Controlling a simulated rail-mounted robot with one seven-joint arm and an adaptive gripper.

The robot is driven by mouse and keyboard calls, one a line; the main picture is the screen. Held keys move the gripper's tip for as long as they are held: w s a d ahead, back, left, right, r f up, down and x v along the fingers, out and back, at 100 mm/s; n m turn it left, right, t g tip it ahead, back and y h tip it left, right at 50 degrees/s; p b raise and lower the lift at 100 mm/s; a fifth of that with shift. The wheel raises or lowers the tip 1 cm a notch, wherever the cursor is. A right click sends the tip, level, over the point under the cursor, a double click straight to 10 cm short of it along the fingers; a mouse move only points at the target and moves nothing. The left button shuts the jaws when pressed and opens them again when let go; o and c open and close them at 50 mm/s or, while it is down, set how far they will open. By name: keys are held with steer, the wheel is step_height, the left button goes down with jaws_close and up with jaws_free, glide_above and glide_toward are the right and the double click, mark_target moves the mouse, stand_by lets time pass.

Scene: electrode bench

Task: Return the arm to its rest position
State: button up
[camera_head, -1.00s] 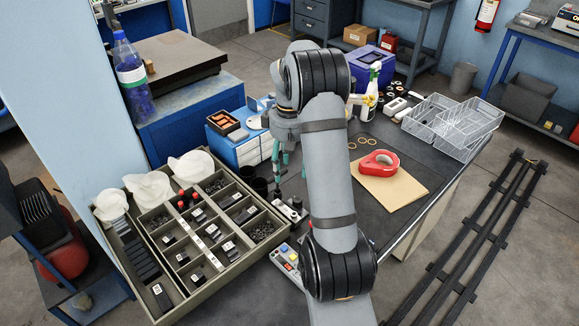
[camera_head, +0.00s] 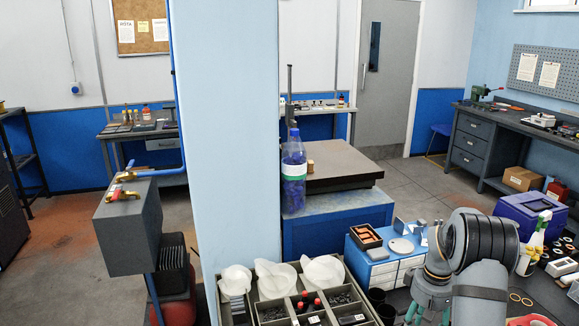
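My arm (camera_head: 480,240) shows at the lower right in the head view, bent at a dark-ringed joint. Its lower links run out of the bottom edge. My gripper (camera_head: 428,314) is low in the picture, left of that joint. I see no held object.
A sorting tray (camera_head: 366,300) with white filter papers lies left of my gripper. A blue bottle (camera_head: 293,175) stands beside the dark plate (camera_head: 335,165). A spray bottle (camera_head: 535,240) and blue bin (camera_head: 528,212) are right of my arm. A pale wall column (camera_head: 235,120) stands left.

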steer(key=shift+f, duration=2.1)
